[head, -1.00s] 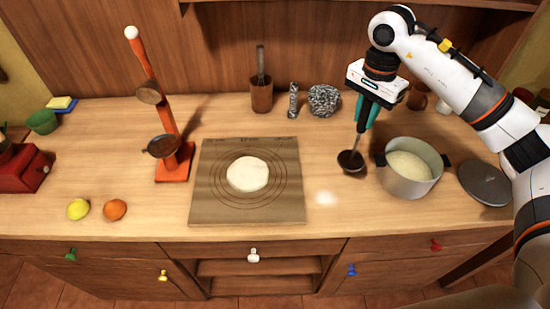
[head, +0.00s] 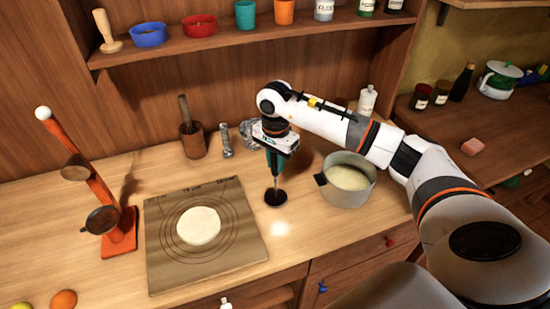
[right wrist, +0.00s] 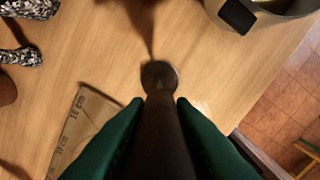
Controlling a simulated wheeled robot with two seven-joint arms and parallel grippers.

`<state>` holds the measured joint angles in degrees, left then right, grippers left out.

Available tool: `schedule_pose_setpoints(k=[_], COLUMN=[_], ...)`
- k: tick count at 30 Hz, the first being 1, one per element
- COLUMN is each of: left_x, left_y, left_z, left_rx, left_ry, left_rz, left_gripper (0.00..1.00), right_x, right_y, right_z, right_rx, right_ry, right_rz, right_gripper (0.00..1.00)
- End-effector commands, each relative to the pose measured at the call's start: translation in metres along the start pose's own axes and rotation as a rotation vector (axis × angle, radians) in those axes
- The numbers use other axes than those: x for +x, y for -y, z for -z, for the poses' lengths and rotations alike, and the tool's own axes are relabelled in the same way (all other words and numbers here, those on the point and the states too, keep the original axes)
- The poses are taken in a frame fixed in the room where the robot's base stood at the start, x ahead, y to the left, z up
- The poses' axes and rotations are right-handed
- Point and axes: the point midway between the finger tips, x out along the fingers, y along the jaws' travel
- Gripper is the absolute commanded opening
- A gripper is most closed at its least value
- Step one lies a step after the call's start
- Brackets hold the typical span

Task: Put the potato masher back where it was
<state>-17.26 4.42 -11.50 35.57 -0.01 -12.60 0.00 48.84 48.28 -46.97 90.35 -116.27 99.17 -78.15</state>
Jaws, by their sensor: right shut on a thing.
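The potato masher (head: 276,190) has a dark round head and a thin shaft. My right gripper (head: 275,160) is shut on its handle and holds it upright, head down, between the pastry board and the pot. The head is at or just above the counter; I cannot tell whether it touches. In the right wrist view the masher head (right wrist: 159,74) lies beyond the green fingers (right wrist: 158,125), with the dark handle between them. My left gripper is not in view.
The grey pot (head: 346,190) stands right of the masher and the board with dough (head: 165,265) left. Behind are a mortar (head: 193,145), pepper mill (head: 226,140) and crumpled grey object (head: 248,130). A wall shelf (head: 170,48) holds bowls, cups, jars and a wooden tool (head: 105,32).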

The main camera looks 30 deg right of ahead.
Motion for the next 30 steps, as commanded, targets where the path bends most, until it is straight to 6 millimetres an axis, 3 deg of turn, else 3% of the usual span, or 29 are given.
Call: schedule_pose_setpoints(k=[11, 12, 15, 24, 26, 30], left_x=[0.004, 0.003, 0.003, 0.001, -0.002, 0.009], left_y=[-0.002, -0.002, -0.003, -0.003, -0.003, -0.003], left_z=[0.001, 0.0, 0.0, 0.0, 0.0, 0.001], left_rx=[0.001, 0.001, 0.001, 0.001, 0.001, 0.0], left_ry=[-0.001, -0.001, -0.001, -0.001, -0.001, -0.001], left_rz=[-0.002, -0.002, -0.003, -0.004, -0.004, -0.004], left_gripper=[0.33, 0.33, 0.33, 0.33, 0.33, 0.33], right_x=[0.007, 0.005, 0.005, 0.004, 0.0, -0.014], right_y=[-0.001, -0.001, 0.0, 0.0, 0.0, -0.002], right_z=[0.0, 0.0, 0.0, 0.0, 0.0, -0.001], right_rx=[0.0, 0.0, 0.0, 0.0, 0.0, -0.001], right_ry=[0.001, 0.001, 0.001, 0.001, 0.0, 0.003], right_rz=[-0.003, -0.003, -0.002, -0.002, -0.002, -0.008], right_gripper=[0.0, 0.27, 0.43, 0.44, 0.44, 0.44])
